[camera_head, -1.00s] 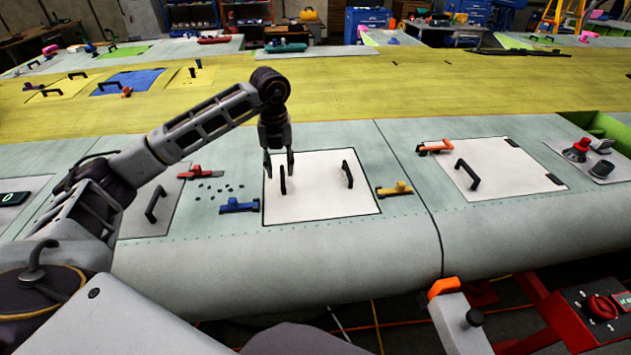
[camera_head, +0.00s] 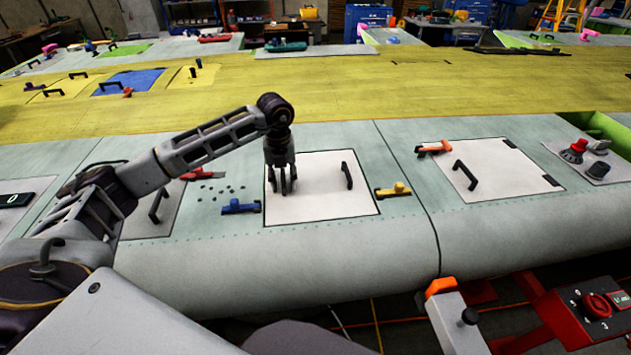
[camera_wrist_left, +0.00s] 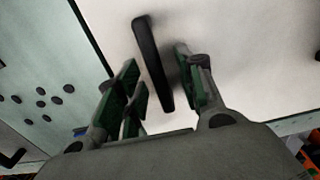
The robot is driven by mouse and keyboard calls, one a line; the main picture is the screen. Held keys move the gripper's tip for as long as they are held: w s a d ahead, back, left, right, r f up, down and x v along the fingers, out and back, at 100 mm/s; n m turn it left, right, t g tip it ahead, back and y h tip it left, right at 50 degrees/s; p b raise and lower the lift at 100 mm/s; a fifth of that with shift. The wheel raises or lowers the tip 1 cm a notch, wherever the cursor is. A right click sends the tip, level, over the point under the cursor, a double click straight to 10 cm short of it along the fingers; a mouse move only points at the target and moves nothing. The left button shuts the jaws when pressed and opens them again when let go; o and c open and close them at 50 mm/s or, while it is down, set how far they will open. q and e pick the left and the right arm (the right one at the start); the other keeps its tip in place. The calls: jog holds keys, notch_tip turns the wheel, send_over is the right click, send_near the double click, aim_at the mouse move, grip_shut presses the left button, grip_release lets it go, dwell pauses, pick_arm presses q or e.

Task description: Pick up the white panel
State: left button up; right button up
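A white panel (camera_head: 320,200) with two black handles lies in the grey-green wing skin in the middle of the head view. Its right handle (camera_head: 347,175) stands clear. My left gripper (camera_head: 282,190) is down over the left handle and mostly covers it there. In the left wrist view the panel (camera_wrist_left: 235,45) fills the right side. The left handle (camera_wrist_left: 152,62) stands between the fingers of my left gripper (camera_wrist_left: 162,88), which are open, with a visible gap on the right finger's side. My right gripper is not in view.
A blue clamp (camera_head: 240,207) sits left of the panel and a yellow clamp (camera_head: 394,190) right of it. Another white panel (camera_head: 500,180) with a black handle lies further right, near an orange clamp (camera_head: 433,148). Small dark pieces (camera_head: 212,189) lie left of the panel.

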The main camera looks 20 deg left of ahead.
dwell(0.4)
pick_arm(q)
grip_shut()
